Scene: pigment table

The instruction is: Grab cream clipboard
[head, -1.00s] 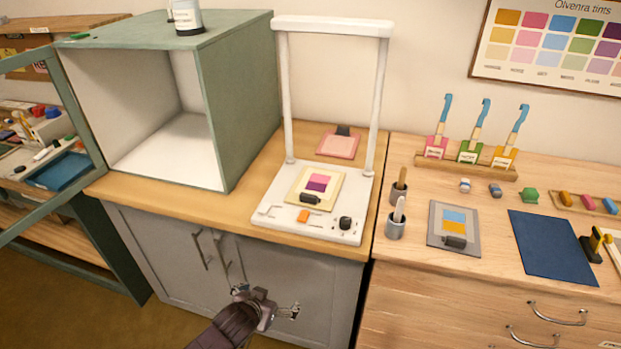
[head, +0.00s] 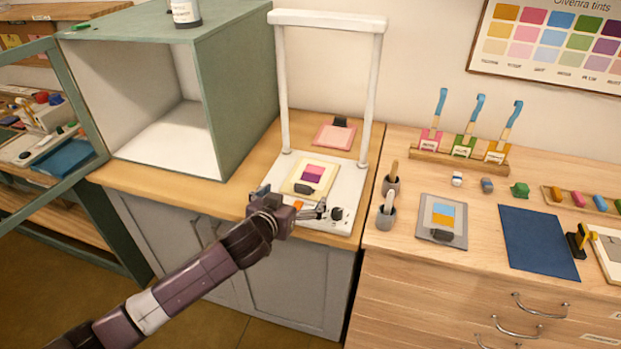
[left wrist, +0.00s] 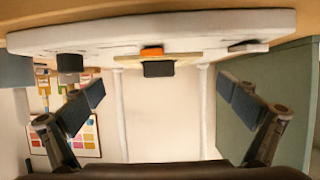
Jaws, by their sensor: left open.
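The cream clipboard (head: 296,180) lies flat on the white base of the stand, with pink and purple swatches and a dark clip at its near end. In the left wrist view the clipboard (left wrist: 188,58) shows nearly edge-on, its dark clip facing me. My left gripper (head: 289,200) is open and empty at the front edge of the stand, just short of the clipboard. In the left wrist view the fingers of the gripper (left wrist: 162,97) are spread wide, with the clip in the gap beyond them. My right gripper is not in view.
The white stand (head: 352,190) has two posts and a top bar over the clipboard. A green cabinet (head: 240,110) stands left. A pink clipboard (head: 334,137) lies behind. Grey cups (head: 387,217) and a grey clipboard (head: 462,236) are on the wooden counter at right.

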